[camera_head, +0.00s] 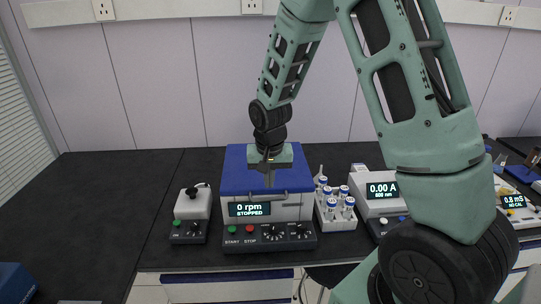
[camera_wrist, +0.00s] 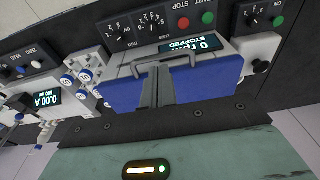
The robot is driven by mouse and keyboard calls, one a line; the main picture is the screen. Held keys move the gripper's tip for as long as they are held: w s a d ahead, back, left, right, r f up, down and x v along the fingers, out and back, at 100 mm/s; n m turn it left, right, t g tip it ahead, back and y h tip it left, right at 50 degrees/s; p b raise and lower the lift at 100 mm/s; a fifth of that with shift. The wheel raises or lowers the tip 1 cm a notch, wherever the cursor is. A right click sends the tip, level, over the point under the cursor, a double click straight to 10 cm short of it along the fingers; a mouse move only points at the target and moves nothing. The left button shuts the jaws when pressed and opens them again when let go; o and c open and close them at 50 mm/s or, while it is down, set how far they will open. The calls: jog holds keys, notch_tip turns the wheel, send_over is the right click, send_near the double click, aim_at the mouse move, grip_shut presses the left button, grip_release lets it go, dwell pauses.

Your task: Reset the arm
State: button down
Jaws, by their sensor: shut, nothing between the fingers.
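My arm reaches in from the right in the head view and bends down over the bench. My gripper (camera_head: 268,178) hangs above the blue lid of a centrifuge (camera_head: 240,170), with its fingers together and empty. In the wrist view, my gripper (camera_wrist: 160,103) points at the closed blue lid (camera_wrist: 195,88) near its metal handle (camera_wrist: 165,57). I cannot tell whether the fingertips touch the lid. The centrifuge display (camera_head: 250,209) reads 0 rpm, STOPPED.
A white rack of blue-capped vials (camera_head: 336,206) stands right of the centrifuge. A small mixer (camera_head: 192,205) stands left. A photometer (camera_head: 381,193) and a meter reading mS (camera_head: 513,203) are further right.

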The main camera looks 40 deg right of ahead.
notch_tip(320, 180, up, 8)
jog(key=s+b, duration=0.1)
jog(key=shift+a+b, duration=0.35)
jog(key=shift+b, duration=0.05)
